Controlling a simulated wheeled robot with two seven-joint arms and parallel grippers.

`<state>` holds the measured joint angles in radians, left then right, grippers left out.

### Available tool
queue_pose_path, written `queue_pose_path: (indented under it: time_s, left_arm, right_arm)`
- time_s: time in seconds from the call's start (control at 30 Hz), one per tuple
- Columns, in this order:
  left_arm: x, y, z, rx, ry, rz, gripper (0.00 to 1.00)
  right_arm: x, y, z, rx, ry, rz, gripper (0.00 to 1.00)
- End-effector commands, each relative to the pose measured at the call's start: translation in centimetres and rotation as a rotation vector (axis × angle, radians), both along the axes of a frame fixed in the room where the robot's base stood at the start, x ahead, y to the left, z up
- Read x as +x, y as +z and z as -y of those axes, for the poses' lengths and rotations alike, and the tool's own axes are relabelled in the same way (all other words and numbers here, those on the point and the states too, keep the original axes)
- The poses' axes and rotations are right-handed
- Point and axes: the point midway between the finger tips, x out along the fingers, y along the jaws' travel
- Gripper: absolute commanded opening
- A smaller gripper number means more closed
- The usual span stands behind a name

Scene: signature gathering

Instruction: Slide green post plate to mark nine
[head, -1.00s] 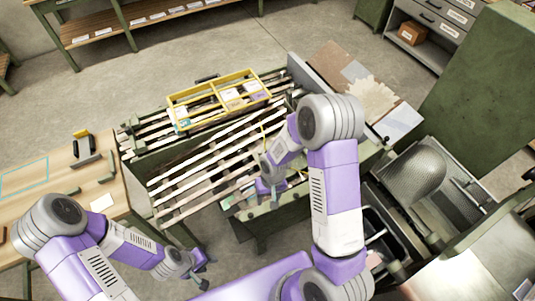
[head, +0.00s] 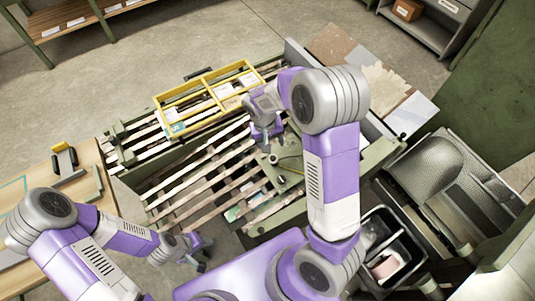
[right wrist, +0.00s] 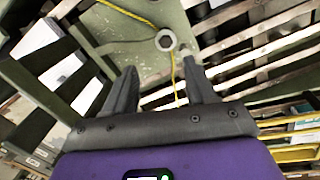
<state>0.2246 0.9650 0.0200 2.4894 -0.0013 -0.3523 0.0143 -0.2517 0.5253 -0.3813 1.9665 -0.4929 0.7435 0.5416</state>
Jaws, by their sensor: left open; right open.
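A green plate (head: 291,168) with a small round grey post (head: 273,159) lies on the slatted bench, near its right end. In the right wrist view the green plate (right wrist: 150,22) shows with the ring-topped post (right wrist: 166,40) and a yellow cord running over it. My right gripper (head: 267,141) is open and empty just beyond the post. In its wrist view the right fingers (right wrist: 158,68) point toward the post without holding it. My left gripper (head: 203,252) is open and empty, low in front of the bench. I cannot read any mark numbers.
A yellow divided frame (head: 158,98) with cards lies across the far slats (head: 200,187). A wooden table (head: 92,158) with a black-and-yellow tool stands left. Black bins (head: 405,235) and a grey mesh tray (head: 430,165) are at the right.

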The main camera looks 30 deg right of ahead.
Motion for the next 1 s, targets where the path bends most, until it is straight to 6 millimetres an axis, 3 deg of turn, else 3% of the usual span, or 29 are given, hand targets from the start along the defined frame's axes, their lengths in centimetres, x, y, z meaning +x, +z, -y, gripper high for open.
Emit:
queue_pose_path:
  time_s: [0.1, 0.4, 0.57, 1.0]
  left_arm:
    - [-0.1, -2.4, 0.0, 0.0, -0.001, -0.002, 0.43]
    - [-0.1, -6.0, 0.0, 0.0, 0.0, -0.001, 0.43]
    - [-0.1, -6.5, 0.0, 0.0, 0.0, -0.001, 0.43]
    - [-0.1, -8.4, 0.0, 0.0, 0.0, -0.001, 0.43]
  right_arm:
    - [0.0, -2.4, 0.0, 0.001, 0.0, 0.0, 0.56]
    - [-0.1, -6.0, 0.0, 0.001, 0.0, 0.0, 0.56]
    - [-0.1, -7.0, 0.1, 0.0, 0.0, -0.002, 0.56]
    - [-0.4, -13.0, 1.1, 0.001, 0.0, -0.001, 0.56]
